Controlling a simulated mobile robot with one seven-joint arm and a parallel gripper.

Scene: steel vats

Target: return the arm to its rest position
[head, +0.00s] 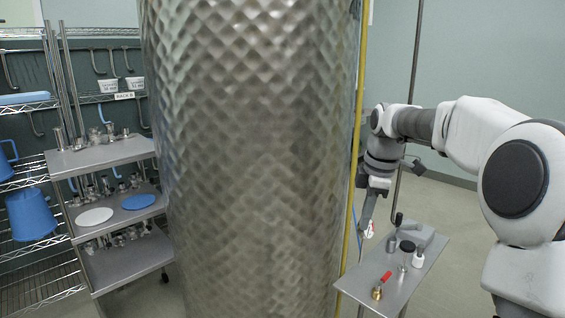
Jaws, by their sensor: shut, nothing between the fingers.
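My arm (470,135) reaches in from the right edge and bends down at the wrist beside the big steel vat (250,150). My gripper (368,230) points down near the left back edge of a small steel table (350,283). Its fingers are small in the picture and look shut, with nothing seen in them. A small red and white spot shows at the fingertips; I cannot tell what it is.
The small table holds a brass valve with a red handle (386,277), a white bottle (418,258) and several small metal parts. A yellow pipe (355,150) runs up the vat's right side. A shelved cart (112,152) and blue buckets (30,214) stand at the left.

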